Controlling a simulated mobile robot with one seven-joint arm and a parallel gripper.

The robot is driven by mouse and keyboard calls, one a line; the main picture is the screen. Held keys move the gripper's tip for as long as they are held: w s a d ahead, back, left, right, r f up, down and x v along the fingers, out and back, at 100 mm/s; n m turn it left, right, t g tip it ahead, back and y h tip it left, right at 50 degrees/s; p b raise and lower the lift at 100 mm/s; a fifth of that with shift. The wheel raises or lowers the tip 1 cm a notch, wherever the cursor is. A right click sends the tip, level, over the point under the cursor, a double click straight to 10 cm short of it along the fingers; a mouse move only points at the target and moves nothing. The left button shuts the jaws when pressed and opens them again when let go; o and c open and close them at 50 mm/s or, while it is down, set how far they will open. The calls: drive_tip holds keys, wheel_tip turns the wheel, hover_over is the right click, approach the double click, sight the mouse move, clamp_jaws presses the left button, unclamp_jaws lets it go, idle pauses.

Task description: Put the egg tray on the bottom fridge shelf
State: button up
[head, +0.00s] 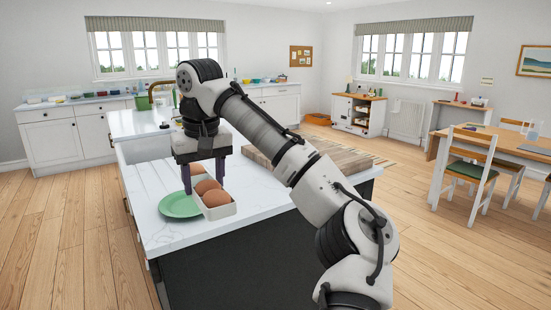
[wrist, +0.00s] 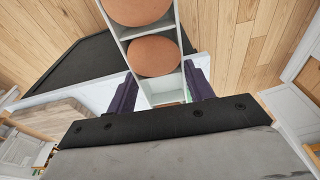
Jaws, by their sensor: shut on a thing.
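The egg tray (head: 220,212) is a narrow pale tray with compartments holding brown eggs (head: 215,198). In the head view it is at the near left part of the island counter, beside a green plate. In the wrist view the tray (wrist: 122,36) runs up from between the fingers, with two eggs (wrist: 154,56) showing; the compartment nearest my gripper looks empty. My gripper (head: 203,184) points down and is shut on the tray, its dark purple fingers at either side of it in the wrist view (wrist: 160,92). I cannot tell whether the tray touches the counter. No fridge is in view.
The green plate (head: 178,206) lies on the white island counter (head: 170,232), close to the tray. A wooden board (head: 335,160) lies on the counter's right part. A dining table (head: 520,142) with chairs stands at right. Wooden floor (head: 70,235) is clear at left.

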drive_tip(key=w+d+f+m, duration=0.1)
drive_tip(key=w+d+f, duration=0.1)
drive_tip(key=d+f, duration=0.65)
drive_tip(key=w+d+f+m, duration=0.2)
drive_tip(key=d+f, duration=0.1)
drive_tip(key=f, duration=1)
drive_tip(key=w+d+f+m, duration=0.15)
drive_tip(key=d+f, duration=0.35)
drive_tip(key=f, duration=0.6)
drive_tip(key=s+d+f, duration=0.1)
drive_tip(key=s+f, duration=0.1)
drive_tip(key=f, duration=0.5)
drive_tip(key=s+d+f, duration=0.2)
drive_tip(key=f, duration=0.5)
drive_tip(key=s+a+f+m, duration=0.1)
drive_tip(key=s+a+f, duration=0.1)
drive_tip(key=s+f, duration=0.3)
drive_tip(key=s+a+f+m+h, duration=0.1)
drive_tip(key=s+a+f, duration=0.2)
drive_tip(key=f, duration=1)
drive_tip(key=s, duration=0.3)
drive_tip(key=shift+s, duration=0.3)
drive_tip(key=shift+f, duration=0.1)
drive_tip(key=shift+d, duration=0.2)
